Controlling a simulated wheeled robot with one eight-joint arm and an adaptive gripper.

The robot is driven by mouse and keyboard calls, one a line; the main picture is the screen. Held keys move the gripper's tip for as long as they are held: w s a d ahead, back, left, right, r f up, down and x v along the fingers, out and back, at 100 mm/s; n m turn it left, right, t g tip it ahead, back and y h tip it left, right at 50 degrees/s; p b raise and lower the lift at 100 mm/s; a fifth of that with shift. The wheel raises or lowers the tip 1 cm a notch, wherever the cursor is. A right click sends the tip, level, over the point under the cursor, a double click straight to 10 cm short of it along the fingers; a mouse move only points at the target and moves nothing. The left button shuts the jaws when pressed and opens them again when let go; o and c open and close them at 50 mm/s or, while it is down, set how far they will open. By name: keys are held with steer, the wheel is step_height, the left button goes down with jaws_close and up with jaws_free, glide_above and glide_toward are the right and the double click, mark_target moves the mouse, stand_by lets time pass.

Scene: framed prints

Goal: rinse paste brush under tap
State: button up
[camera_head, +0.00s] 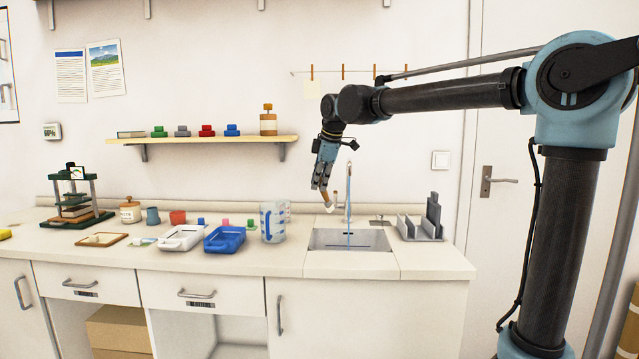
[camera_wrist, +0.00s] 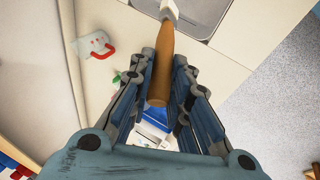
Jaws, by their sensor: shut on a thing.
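My gripper (camera_head: 323,188) is shut on the paste brush (camera_head: 328,203), which has a brown wooden handle and a pale head. It holds the brush in the air, tilted head down, near the left edge of the sink (camera_head: 326,240). In the wrist view the handle (camera_wrist: 163,65) lies between my fingers (camera_wrist: 163,85), and the pale head end points to the sink (camera_wrist: 205,12) at the top, with the bristle tip cut off. The tap (camera_head: 348,187) stands just right of the brush. A thin blue stream (camera_head: 349,232) falls below it into the sink.
A grey rack (camera_head: 420,230) stands to the right. The counter's front strip is clear. A shelf (camera_head: 205,140) hangs above left.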

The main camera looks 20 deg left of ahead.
steer(key=w+d+f, duration=0.2)
steer(key=w+d, duration=0.1)
steer(key=w, duration=0.6)
steer(key=shift+w+d, duration=0.25)
steer(key=shift+d, duration=0.25)
stand_by(0.8)
